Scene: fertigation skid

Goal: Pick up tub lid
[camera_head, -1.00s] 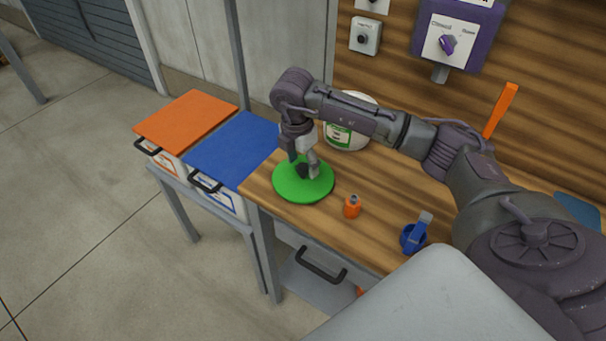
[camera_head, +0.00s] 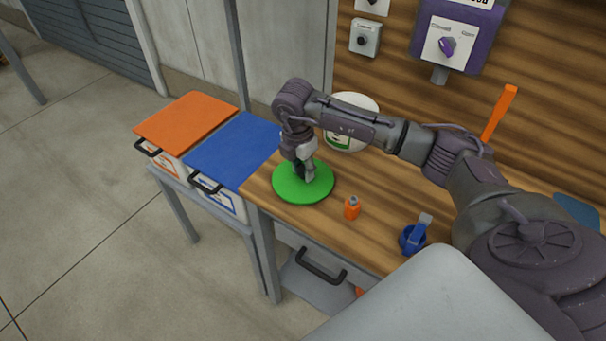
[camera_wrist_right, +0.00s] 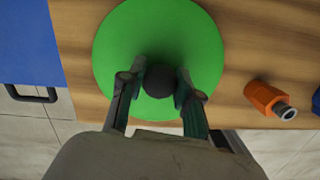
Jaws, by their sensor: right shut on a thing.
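The tub lid (camera_head: 290,191) is a round green disc with a dark round knob, lying on the left end of the wooden bench. It also fills the upper middle of the right wrist view (camera_wrist_right: 160,35), where the dark knob (camera_wrist_right: 158,80) shows at its centre. My right gripper (camera_head: 303,174) points down over the lid, and its two fingers (camera_wrist_right: 158,88) are shut on the knob from both sides. I cannot tell whether the lid is clear of the bench. A white tub (camera_head: 352,112) with a green label stands behind my right arm. My left gripper is not seen.
Orange-lidded (camera_head: 186,121) and blue-lidded (camera_head: 232,147) boxes stand left of the bench. A purple control box (camera_head: 458,35) hangs on the wall.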

